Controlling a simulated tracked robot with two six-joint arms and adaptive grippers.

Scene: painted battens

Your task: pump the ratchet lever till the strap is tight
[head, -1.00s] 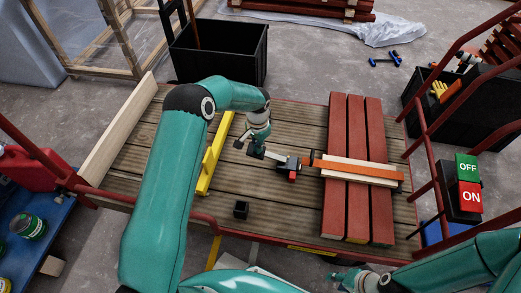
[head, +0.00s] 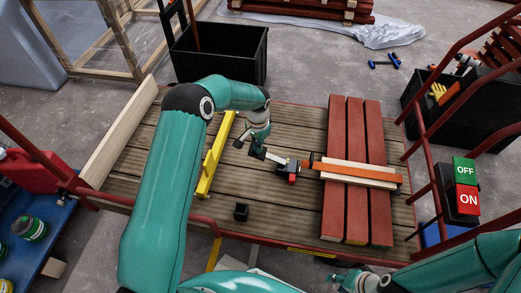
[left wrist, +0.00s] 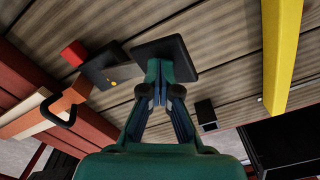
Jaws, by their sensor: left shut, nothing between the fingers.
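The ratchet (head: 292,167), a dark body with a red block, lies on the plank deck left of the red battens (head: 352,205). It also shows in the left wrist view (left wrist: 110,70). An orange strap (head: 360,172) runs from its right across the battens, beside a pale strip of wood. My left gripper (head: 257,151) is shut and empty at the ratchet's left end. In the left wrist view its fingertips (left wrist: 160,92) are close to a flat black plate (left wrist: 165,58); contact is unclear. My right gripper (head: 350,279) is at the bottom edge, far from the ratchet, its fingers unclear.
A yellow bar (head: 215,155) lies left of my left gripper. A small black block (head: 241,211) sits on the deck nearer me. Red rails edge the deck. A green and red OFF/ON box (head: 466,185) stands right. The deck's front middle is mostly clear.

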